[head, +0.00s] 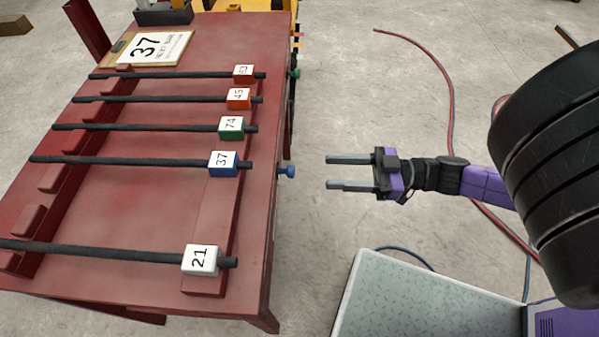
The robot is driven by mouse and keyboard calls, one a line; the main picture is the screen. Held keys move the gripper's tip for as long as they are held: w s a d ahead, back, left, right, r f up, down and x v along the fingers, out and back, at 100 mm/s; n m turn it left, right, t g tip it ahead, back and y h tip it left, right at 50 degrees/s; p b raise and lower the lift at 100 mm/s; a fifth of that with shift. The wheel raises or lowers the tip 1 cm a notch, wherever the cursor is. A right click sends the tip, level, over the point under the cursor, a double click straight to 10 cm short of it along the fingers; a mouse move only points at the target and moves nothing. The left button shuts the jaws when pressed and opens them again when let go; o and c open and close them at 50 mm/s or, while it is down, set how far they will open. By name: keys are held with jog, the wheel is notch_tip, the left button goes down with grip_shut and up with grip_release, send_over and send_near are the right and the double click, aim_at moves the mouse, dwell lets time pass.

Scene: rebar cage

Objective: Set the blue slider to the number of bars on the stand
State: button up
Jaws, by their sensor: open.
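The red stand (120,205) on the left carries several dark bars lying across it. Each bar has a numbered block near its right end: a white block (200,260) reading 21, a blue block (222,163) reading 37, a green block (231,127) reading 74, an orange block (238,98) reading 45, and a red-orange block (243,73) with a hard-to-read number. A blue knob (288,171), likely the blue slider, sticks out from the stand's right side; its scale is hidden. My gripper (329,172) is open and empty, just right of the blue knob, not touching it.
A green knob (294,74) sits farther along the right side. Hoses (448,110) cross the floor. Open floor lies beyond my gripper.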

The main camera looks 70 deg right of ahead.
aim_at(286, 171)
jog(key=b+x, duration=0.1)
jog(key=x, duration=0.6)
jog(key=shift+w+a, duration=0.15)
jog(key=shift+w, duration=0.2)
grip_shut()
jog(key=shift+f, duration=0.1)
dwell(1.0)
